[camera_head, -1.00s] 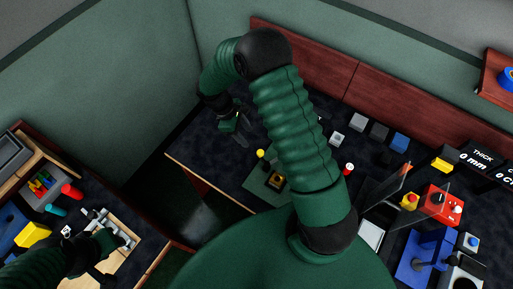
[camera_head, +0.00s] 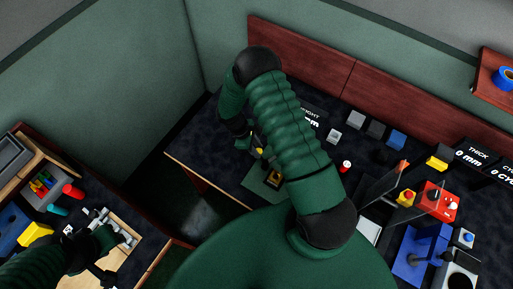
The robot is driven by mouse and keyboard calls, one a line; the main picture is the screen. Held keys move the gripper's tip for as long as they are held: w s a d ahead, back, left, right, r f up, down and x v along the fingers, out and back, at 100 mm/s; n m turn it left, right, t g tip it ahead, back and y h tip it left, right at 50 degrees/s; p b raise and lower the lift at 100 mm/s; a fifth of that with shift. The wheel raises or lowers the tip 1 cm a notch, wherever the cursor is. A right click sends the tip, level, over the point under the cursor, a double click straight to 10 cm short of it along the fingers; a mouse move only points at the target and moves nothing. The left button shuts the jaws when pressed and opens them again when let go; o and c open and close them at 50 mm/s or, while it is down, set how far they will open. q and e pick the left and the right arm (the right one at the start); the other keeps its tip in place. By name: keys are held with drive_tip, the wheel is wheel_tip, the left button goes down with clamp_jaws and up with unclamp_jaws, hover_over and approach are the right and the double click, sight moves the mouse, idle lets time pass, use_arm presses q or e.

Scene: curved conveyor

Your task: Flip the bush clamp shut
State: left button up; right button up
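What looks like the bush clamp (camera_head: 273,179), a small dark fixture with a yellow part, sits on a green mat (camera_head: 256,187) near the front edge of the dark bench. Its yellow knob (camera_head: 259,152) shows just behind it, partly covered. My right gripper (camera_head: 250,147) is pointed down close beside the knob; I cannot tell whether it touches it or how far its fingers are apart. My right forearm hides part of the clamp. My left gripper (camera_head: 115,247) is low at a light tray (camera_head: 128,224) with grey metal parts; its fingers are unclear.
A red-and-white cylinder (camera_head: 345,166) and several small blocks, one of them blue (camera_head: 397,140), stand right of my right arm. A clear panel (camera_head: 384,187), a red control box (camera_head: 437,201) and a blue fixture (camera_head: 421,248) stand farther right. A wooden panel (camera_head: 330,75) backs the bench.

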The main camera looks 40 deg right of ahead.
sight(272, 158)
clamp_jaws()
drive_tip(key=shift+d+m, duration=0.2)
drive_tip(key=shift+m, duration=0.1)
drive_tip(key=m, duration=0.1)
drive_tip(key=d+m+y+b, duration=0.1)
drive_tip(key=shift+d+m+g, duration=0.1)
drive_tip(key=shift+m+g, duration=0.2)
drive_tip(key=shift+m, duration=0.1)
drive_tip(key=m, duration=0.1)
drive_tip(key=d+m+y+b, duration=0.1)
drive_tip(key=shift+s+m, duration=0.3)
drive_tip(key=m, duration=0.1)
drive_tip(key=s+d+m+y, duration=0.1)
drive_tip(key=m, duration=0.1)
drive_tip(key=m+b, duration=0.1)
drive_tip(key=shift+s+d+y, duration=0.15)
drive_tip(key=shift+d+y, duration=0.1)
drive_tip(key=shift+y, duration=0.15)
drive_tip(key=shift+s+d+r+m+y, duration=0.1)
drive_tip(key=shift+s+d+m+y, duration=0.15)
drive_tip(key=shift+m, duration=0.65)
drive_tip(key=shift+s+d+m+y, duration=0.1)
drive_tip(key=shift+s+m+y, duration=0.25)
drive_tip(key=shift+m, duration=0.55)
drive_tip(key=shift+o, duration=2.4)
unclamp_jaws()
drive_tip(key=shift+s, duration=0.1)
